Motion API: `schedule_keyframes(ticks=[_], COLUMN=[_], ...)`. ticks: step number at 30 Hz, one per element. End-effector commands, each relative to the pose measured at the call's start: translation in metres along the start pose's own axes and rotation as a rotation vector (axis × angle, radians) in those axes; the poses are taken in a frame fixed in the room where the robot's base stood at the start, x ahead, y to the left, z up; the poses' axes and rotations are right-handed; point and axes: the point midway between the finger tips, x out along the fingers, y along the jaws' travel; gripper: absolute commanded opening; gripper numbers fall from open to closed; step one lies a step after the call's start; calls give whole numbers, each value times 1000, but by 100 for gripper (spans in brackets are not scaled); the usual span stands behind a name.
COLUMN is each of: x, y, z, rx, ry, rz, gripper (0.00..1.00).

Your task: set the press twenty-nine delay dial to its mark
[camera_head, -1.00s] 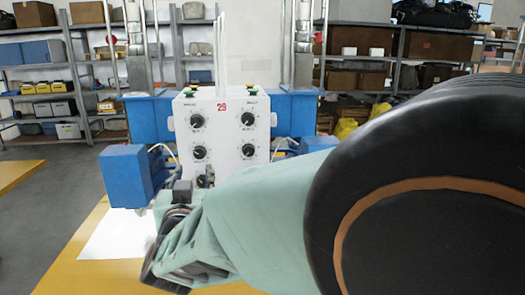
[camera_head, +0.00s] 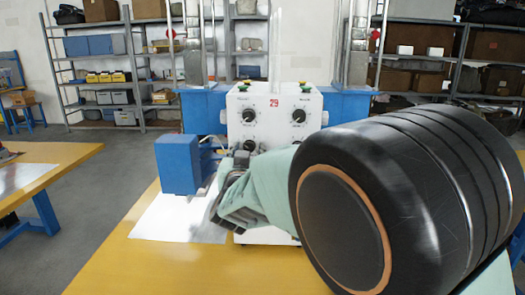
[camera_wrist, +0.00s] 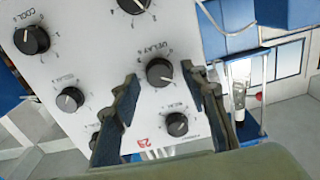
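The white press (camera_head: 274,105) with a red 29 on its front stands on the yellow bench. In the wrist view its panel (camera_wrist: 105,65) is tilted and carries several black dials. The delay dial (camera_wrist: 160,71), a black knob with a light pointer line and the word DELAY beside it, lies between my fingertips as seen there. My gripper (camera_wrist: 159,75) is open, one finger to each side of the dial; I cannot tell whether either touches it. In the head view my gripper (camera_head: 238,168) is in front of the panel's lower left, and my arm hides the lower right.
A cool dial (camera_wrist: 32,40) and another dial (camera_wrist: 177,124) sit near the delay dial. A blue box (camera_head: 178,163) stands left of the press, above a white sheet (camera_head: 175,220) on the yellow bench (camera_head: 125,260). Shelves stand behind.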

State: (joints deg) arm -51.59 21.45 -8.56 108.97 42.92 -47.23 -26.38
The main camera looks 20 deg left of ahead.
Motion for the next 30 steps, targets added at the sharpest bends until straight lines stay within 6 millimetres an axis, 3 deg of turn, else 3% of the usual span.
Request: schedule_keyframes(ticks=[1,11,20,30], x=[0,0,0,0], y=[0,0,0,-1], z=[0,0,-1,-4], rx=[0,0,-43,-272], ry=[0,0,-1,-1], rz=[0,0,0,0], gripper=[34,0,0,0])
